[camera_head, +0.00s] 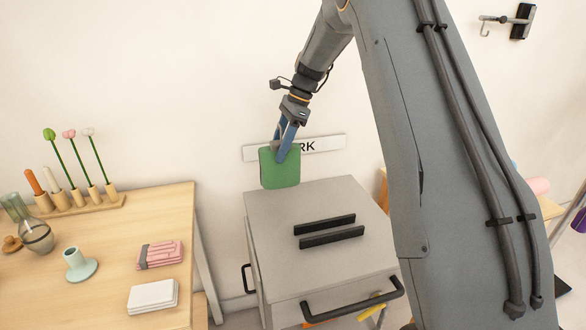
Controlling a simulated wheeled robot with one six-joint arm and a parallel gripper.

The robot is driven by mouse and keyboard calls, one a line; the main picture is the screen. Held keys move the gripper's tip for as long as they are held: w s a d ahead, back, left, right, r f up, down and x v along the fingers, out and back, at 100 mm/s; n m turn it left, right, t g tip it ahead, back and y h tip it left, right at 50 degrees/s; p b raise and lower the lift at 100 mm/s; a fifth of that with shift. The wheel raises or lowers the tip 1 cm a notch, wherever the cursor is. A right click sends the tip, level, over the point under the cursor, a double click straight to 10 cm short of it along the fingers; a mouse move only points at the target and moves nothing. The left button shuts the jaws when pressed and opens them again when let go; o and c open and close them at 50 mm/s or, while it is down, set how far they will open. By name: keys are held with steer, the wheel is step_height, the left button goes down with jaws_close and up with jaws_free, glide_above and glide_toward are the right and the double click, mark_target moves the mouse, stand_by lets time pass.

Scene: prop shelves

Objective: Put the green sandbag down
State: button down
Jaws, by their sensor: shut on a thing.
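My gripper (284,150) is shut on the green sandbag (280,174), a flat green square pad. It holds the sandbag upright over the back left part of a grey cabinet's top (275,220). The sandbag's lower edge appears close to the cabinet top; I cannot tell whether it touches. The fingers cover the upper part of the sandbag.
Two black bars (328,231) lie on the cabinet top, and a black handle (352,301) is on its front. A wooden table (110,230) at left carries a vase (37,236), a candle holder (80,266), pink bundle (160,254) and white stack (153,296).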

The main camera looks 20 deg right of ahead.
mark_target(294, 146)
steer(key=shift+f+p, duration=1.1)
steer(key=shift+f, duration=3.05)
steer(key=c, duration=0.7)
jaws_free()
steer(key=shift+s+f, duration=0.1)
steer(key=shift+f, duration=0.05)
steer(key=shift+c, duration=0.2)
steer(key=shift+d, duration=0.1)
steer(key=b+v, duration=0.3)
steer(key=v, duration=0.9)
steer(key=shift+b, duration=0.3)
